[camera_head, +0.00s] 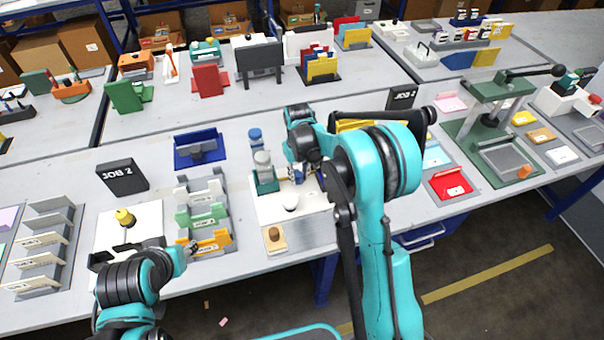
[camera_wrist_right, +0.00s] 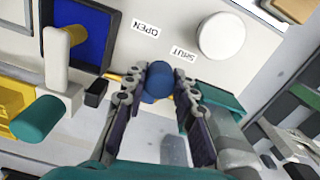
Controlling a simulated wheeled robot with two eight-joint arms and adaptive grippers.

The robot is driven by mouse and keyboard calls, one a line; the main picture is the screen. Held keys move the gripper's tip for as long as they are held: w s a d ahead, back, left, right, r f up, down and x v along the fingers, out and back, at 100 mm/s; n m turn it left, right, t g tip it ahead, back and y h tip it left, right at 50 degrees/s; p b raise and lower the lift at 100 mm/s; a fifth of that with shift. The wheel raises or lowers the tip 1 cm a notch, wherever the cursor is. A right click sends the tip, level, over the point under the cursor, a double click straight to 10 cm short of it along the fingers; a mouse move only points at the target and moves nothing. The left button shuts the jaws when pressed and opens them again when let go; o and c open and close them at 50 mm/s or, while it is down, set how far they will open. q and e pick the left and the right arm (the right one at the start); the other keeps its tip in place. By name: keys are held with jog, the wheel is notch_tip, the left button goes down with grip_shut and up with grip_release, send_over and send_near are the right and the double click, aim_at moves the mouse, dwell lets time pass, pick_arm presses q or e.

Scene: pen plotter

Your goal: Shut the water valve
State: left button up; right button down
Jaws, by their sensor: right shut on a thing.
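In the right wrist view a round blue knob (camera_wrist_right: 158,82), which looks like the valve's handle, sits between the fingertips of my right gripper (camera_wrist_right: 158,88). The fingers are shut on it from both sides. An OPEN label (camera_wrist_right: 145,28) and a SHUT label (camera_wrist_right: 184,52) are on the pale panel beyond the knob. In the head view my right gripper (camera_head: 303,172) is over the back right of a white-topped box (camera_head: 305,203); my arm hides much of the valve there. My left gripper (camera_head: 190,248) is by the orange card holder; its fingers are too small to read.
A white dome (camera_head: 290,201) sits on the box top, and also shows in the right wrist view (camera_wrist_right: 220,37). A wooden block (camera_head: 275,238) is at the front. Card racks (camera_head: 208,213) stand further left.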

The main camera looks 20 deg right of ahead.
jog(key=m, duration=0.1)
jog(key=a+m, duration=0.1)
jog(key=m, duration=0.2)
jog(key=shift+w+a+m, duration=0.15)
jog(key=shift+a+m, duration=0.15)
jog(key=shift+a, duration=0.1)
jog(key=shift+w+a+m, duration=0.25)
jog(key=shift+a+m, duration=0.1)
jog(key=shift+m, duration=0.7)
jog(key=shift+w+a+m, duration=0.2)
jog(key=shift+a+m, duration=0.1)
jog(key=shift+m, duration=0.75)
jog(key=c, duration=1.2)
grip_release()
notch_tip(320, 180, up, 8)
